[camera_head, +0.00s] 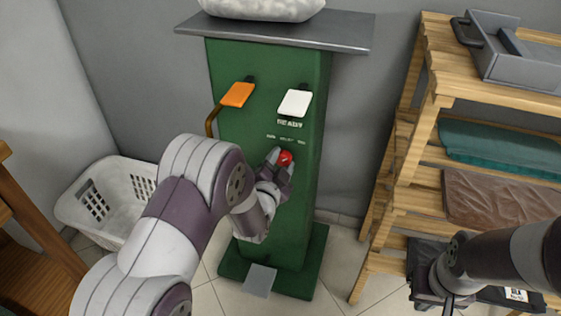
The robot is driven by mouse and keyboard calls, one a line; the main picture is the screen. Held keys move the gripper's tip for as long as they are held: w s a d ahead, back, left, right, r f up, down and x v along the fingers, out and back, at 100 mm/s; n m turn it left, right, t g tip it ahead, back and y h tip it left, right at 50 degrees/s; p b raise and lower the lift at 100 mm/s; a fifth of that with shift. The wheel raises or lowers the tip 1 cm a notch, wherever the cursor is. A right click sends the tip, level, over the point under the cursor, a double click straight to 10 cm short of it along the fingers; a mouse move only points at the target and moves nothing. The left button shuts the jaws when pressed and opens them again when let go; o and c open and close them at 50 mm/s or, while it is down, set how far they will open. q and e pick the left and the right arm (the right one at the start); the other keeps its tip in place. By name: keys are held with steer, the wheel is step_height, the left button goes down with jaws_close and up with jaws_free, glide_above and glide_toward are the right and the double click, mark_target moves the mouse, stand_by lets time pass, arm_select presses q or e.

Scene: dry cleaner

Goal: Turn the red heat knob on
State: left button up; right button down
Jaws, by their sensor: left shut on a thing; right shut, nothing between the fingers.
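The red heat knob (285,157) is on the front of a green machine column (262,222), below small printed labels. My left gripper (281,163) is at the knob, its fingers on either side of it and shut on it. My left arm comes in from the lower left and covers part of the column. My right gripper (447,303) is at the lower right, near the shelf and away from the column. It is shut and empty, and partly cut off by the picture's bottom edge.
An orange paddle (238,94) and a white paddle (295,102) stick out above the knob. A grey top plate (278,32) overhangs the column. A white basket (112,200) stands left; a wooden shelf (397,190) with folded cloths stands right. A grey pedal (259,280) is at the base.

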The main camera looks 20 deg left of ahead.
arm_select(q)
steer(key=shift+f, duration=0.1)
stand_by(0.3)
steer(key=o, duration=1.1)
steer(key=shift+c, duration=0.2)
steer(key=shift+s, duration=0.1)
steer(key=s+r+p, duration=0.1)
steer(key=s+p, duration=0.2)
steer(key=s, duration=0.9)
steer(key=shift+s+a, duration=0.2)
steer(key=shift+s, duration=0.05)
